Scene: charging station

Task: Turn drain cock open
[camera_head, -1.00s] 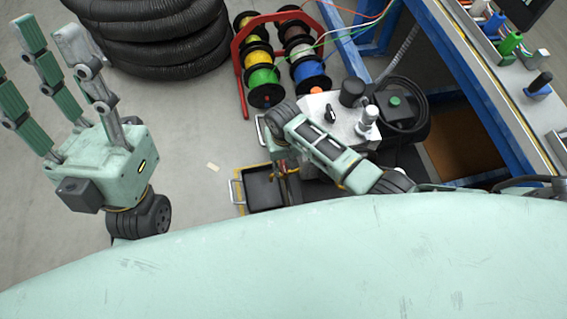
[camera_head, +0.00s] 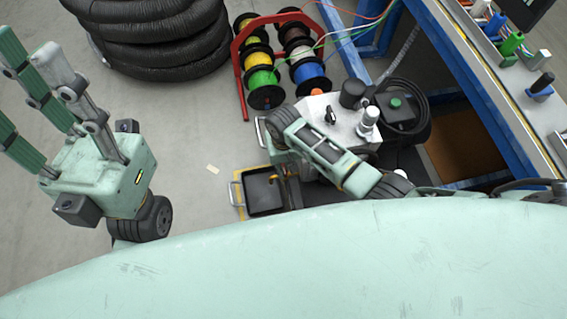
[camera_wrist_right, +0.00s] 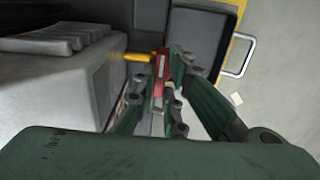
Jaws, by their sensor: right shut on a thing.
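The drain cock shows in the right wrist view as a yellow body (camera_wrist_right: 139,57) with a red handle (camera_wrist_right: 159,75), low on the side of a grey machine (camera_wrist_right: 75,80). My right gripper (camera_wrist_right: 172,80) is shut on the red handle, its green and grey fingers on both sides of it. In the head view the same machine (camera_head: 322,108) has a pale top, and my right gripper (camera_head: 287,180) reaches down at its left side, mostly hidden by my own arm. My left gripper (camera_head: 45,95) is empty with fingers spread, at the far left.
A black tray (camera_head: 244,203) with a yellow edge and metal handles lies on the floor below the right gripper. Cable spools on a red rack (camera_head: 240,75), a stack of black hose (camera_head: 150,40) and a blue-framed bench (camera_head: 480,110) stand around. The floor at left is clear.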

